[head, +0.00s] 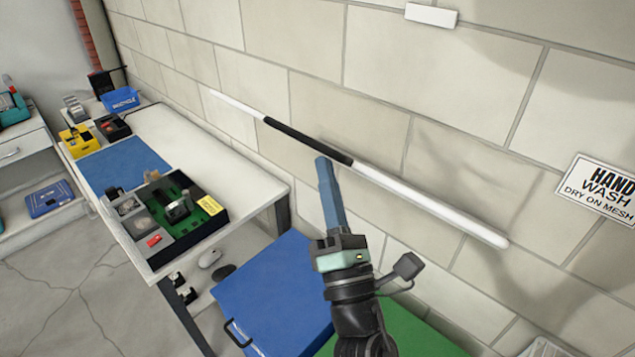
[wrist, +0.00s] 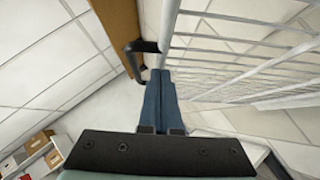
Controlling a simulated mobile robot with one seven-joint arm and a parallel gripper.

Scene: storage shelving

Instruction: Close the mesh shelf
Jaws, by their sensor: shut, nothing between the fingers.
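White wire mesh (wrist: 240,62) fills the upper right of the wrist view. A black handle (wrist: 141,62) sits at its left, beside a brown panel (wrist: 116,28). The shut, empty blue fingers of my gripper (wrist: 158,76) point toward the handle; contact cannot be told. In the head view, my gripper (head: 322,162) points up, with its tips in front of or near a long white bar (head: 425,202) with a black middle section (head: 300,138) along the wall. I cannot tell whether this bar belongs to the mesh, which is not otherwise clear there.
A workbench (head: 235,165) at left carries a tool tray (head: 187,245), a blue mat (head: 122,165) and several bins. A blue panel with a black handle (head: 275,290) and a green surface (head: 420,335) lie below my gripper. A sign (head: 603,188) hangs right.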

